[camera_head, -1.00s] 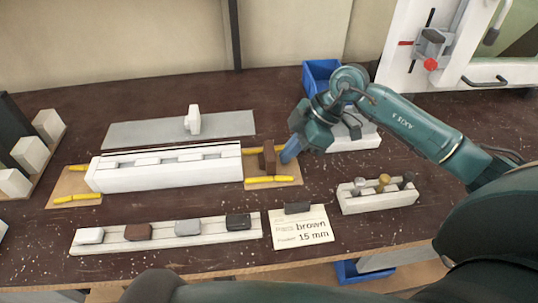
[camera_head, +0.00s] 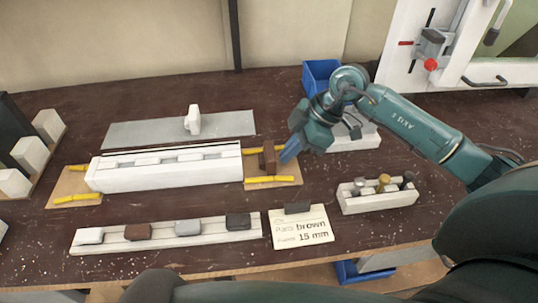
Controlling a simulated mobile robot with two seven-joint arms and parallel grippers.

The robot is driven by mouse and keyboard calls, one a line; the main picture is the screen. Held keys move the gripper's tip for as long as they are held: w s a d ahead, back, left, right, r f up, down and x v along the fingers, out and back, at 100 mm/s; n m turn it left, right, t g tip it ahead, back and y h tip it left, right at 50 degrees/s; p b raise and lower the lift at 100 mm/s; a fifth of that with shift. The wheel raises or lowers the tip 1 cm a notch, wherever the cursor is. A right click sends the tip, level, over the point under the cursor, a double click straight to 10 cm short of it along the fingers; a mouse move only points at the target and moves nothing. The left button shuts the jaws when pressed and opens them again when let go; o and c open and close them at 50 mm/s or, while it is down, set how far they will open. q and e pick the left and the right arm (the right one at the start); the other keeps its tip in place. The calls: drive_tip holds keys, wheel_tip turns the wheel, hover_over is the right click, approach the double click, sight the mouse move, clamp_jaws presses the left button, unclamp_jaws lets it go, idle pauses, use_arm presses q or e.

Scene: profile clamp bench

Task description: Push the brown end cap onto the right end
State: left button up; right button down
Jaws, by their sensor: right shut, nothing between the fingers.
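A long white profile (camera_head: 165,173) lies across the bench with a row of pale pieces along its top. A brown block, which looks like the end cap (camera_head: 268,159), stands at its right end, on a wooden board (camera_head: 289,180) between two yellow strips. My right gripper (camera_head: 287,152) is shut and empty, with its blue fingertips close against the right side of the brown cap; I cannot tell if they touch. Whether the cap is fully seated on the profile is not clear. Another brown piece (camera_head: 137,232) sits on the white rack (camera_head: 165,242) in front. My left gripper is not in view.
A card (camera_head: 301,231) reading brown and 15 mm stands right of the rack. A white holder (camera_head: 377,201) with several pegs is farther right. A grey plate (camera_head: 150,133) with a white upright piece lies behind the profile. A blue bin (camera_head: 318,73) is at the back.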

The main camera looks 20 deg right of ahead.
sight(272, 150)
drive_tip(key=shift+a, duration=0.1)
drive_tip(key=shift+w+a+p, duration=0.25)
drive_tip(key=shift+a+p, duration=0.3)
drive_tip(key=shift+a, duration=0.4)
drive_tip(key=shift+w+a+p, duration=0.2)
drive_tip(key=shift+a+p, duration=0.1)
drive_tip(key=shift+a, duration=0.35)
drive_tip(key=shift+w+a+p, duration=0.15)
drive_tip(key=shift+a+p, duration=0.1)
drive_tip(key=shift+a, duration=0.35)
drive_tip(key=shift+w+a+p, duration=0.1)
drive_tip(key=shift+a+p, duration=0.2)
drive_tip(key=shift+a, duration=0.25)
drive_tip(key=shift+d, duration=0.1)
drive_tip(key=shift+s+d+p, duration=0.25)
drive_tip(key=shift+d+p, duration=0.05)
drive_tip(key=shift+d, duration=0.6)
